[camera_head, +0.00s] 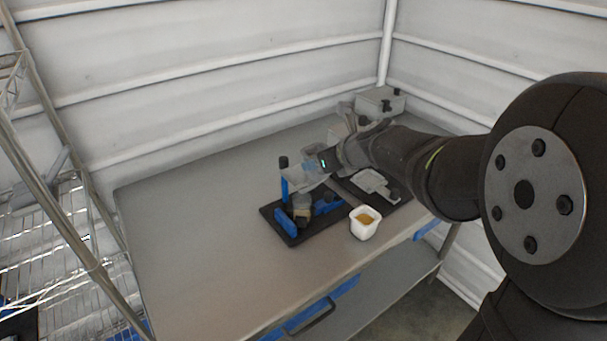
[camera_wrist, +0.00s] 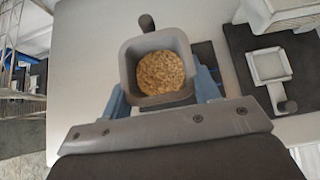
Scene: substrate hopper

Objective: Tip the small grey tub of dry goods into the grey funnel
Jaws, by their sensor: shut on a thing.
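The small grey tub (camera_wrist: 129,72) fills the middle of the wrist view, with tan, grainy dry goods (camera_wrist: 161,74) inside. My gripper (camera_wrist: 161,88) is shut on it, one finger at each side. The tub looks about level and its contents sit inside. In the head view the tub (camera_head: 311,150) shows small at the tip of my gripper (camera_head: 322,160), above the table. The grey funnel (camera_head: 310,174) sits on a blue stand (camera_head: 290,186), close by and below the tub. My gripper partly covers it there. In the wrist view the tub hides it.
The stand is on a black base (camera_head: 290,233), with a small container (camera_head: 302,207) low in it. A white tub (camera_head: 364,229) with yellowish contents stands to its right. A second black base with a grey tray (camera_head: 369,181) lies behind. Grey boxes (camera_head: 379,101) stand at the back. The table's left side is clear.

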